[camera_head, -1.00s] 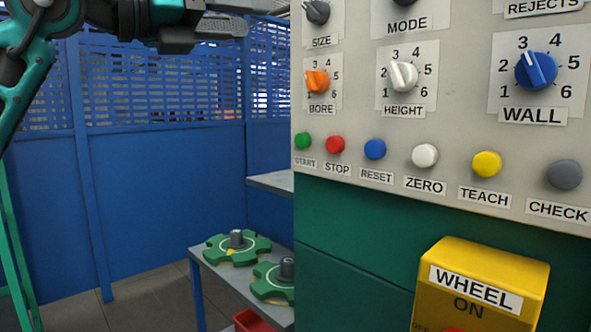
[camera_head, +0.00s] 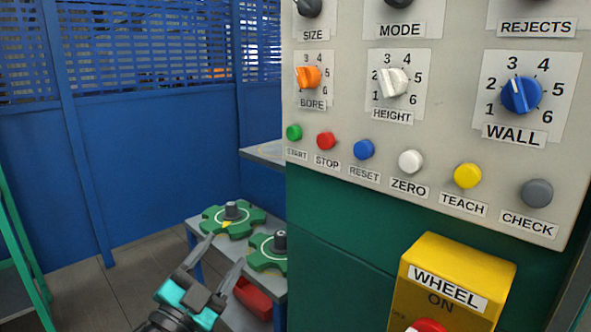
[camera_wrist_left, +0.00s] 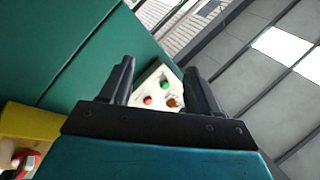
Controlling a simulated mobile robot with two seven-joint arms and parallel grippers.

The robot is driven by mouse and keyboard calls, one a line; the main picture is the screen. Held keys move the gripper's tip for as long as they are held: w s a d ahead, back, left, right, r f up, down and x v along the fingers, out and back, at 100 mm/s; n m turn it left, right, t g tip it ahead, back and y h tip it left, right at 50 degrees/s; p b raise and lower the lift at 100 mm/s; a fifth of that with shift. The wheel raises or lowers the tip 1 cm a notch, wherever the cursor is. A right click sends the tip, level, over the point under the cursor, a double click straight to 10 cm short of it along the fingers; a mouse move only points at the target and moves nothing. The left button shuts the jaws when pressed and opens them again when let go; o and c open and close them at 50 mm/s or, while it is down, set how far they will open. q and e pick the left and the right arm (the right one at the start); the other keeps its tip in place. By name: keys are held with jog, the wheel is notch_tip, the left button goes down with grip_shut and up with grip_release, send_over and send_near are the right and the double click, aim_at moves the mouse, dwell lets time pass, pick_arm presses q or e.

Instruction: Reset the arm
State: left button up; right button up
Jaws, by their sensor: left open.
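My left gripper (camera_head: 222,262) is low in the head view, in front of the shelf with the green star wheels. Its two fingers are spread apart and nothing is between them. In the left wrist view the same gripper (camera_wrist_left: 160,85) has its fingers open, with part of the control panel (camera_wrist_left: 157,87) showing beyond them. The panel (camera_head: 440,135) fills the upper right of the head view, with its knobs and a row of buttons. The gripper is apart from the panel, below and left of it. My right gripper is not in view.
A green star wheel (camera_head: 218,221) and a second one (camera_head: 262,259) sit on a low shelf. A red bin (camera_head: 253,298) is below. A yellow WHEEL ON box (camera_head: 460,262) stands out from the green cabinet (camera_head: 335,225). Blue fencing (camera_head: 150,150) is behind; floor is free at left.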

pick_arm(q)
jog(key=s+a+f+n+g+y+p, duration=0.1)
jog(key=s+f+n+g+y, duration=0.1)
jog(key=s+f, duration=0.5)
jog(key=s+a+f+n+g+y+p, duration=0.1)
jog(key=s+a+f+n+g+y, duration=0.1)
jog(key=s+f+n+g, duration=0.2)
jog(key=s+a+f+n+g+y+p, duration=0.1)
jog(key=s+f+n+g+y, duration=0.2)
jog(key=s+f, duration=0.7)
notch_tip(320, 180, down, 5)
jog(key=shift+s+a+r+n, duration=0.15)
jog(key=shift+a+n, duration=0.25)
jog(key=shift+n, duration=0.8)
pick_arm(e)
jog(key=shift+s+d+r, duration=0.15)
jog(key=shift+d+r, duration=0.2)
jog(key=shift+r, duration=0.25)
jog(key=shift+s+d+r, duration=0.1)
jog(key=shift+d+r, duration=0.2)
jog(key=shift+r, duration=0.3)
